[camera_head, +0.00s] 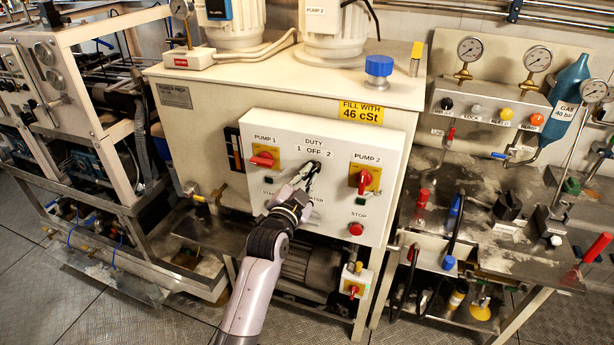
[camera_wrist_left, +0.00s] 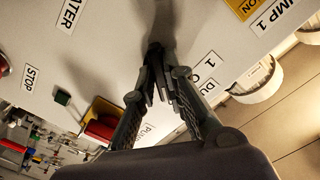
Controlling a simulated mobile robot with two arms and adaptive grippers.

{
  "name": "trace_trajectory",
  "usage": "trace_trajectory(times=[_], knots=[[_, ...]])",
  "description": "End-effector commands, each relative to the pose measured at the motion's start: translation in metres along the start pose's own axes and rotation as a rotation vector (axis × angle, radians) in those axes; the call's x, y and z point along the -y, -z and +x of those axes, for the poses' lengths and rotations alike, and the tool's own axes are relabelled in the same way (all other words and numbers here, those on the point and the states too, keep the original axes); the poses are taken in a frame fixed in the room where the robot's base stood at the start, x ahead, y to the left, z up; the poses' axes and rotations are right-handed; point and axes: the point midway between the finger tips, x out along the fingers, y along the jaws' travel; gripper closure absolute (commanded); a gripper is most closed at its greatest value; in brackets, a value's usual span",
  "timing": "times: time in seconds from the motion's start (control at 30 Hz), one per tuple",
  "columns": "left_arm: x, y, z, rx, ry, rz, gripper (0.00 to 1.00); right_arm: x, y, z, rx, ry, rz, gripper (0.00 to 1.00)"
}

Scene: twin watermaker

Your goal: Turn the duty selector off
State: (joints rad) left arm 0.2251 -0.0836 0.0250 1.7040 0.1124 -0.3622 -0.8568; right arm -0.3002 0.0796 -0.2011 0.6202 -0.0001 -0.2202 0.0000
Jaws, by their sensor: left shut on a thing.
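The duty selector (camera_head: 314,165) is a small dark knob on the white control panel (camera_head: 399,140), just below the "DUTY" and "OFF 2" lettering. My left gripper (camera_head: 306,180) reaches up to it from below and is shut on it. In the left wrist view the two black fingers (camera_wrist_left: 162,92) close around the dark knob (camera_wrist_left: 155,52). The fingers cover most of the knob, so which mark it points at cannot be made out. My right gripper is in neither view.
The red Pump 1 switch (camera_head: 263,160) is left of the selector and the red Pump 2 switch (camera_head: 364,181) is right of it. A red stop button (camera_head: 355,229) sits lower right. A gauge bench (camera_head: 540,180) stands to the right.

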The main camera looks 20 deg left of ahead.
Motion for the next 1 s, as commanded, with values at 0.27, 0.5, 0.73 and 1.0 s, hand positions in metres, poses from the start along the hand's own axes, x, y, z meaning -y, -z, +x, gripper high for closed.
trace_trajectory(times=[0.27,0.5,0.73,1.0], knots=[[0.000,0.001,0.000,0.002,-0.001,-0.225,1.00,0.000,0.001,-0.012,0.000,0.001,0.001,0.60],[0.000,0.001,0.000,0.002,-0.002,-0.421,1.00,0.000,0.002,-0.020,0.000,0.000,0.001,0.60],[-0.001,0.001,0.000,0.002,-0.001,-0.564,1.00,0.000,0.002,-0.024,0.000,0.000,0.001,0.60],[-0.001,0.000,0.000,0.002,-0.002,-0.650,1.00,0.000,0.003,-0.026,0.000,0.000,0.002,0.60]])
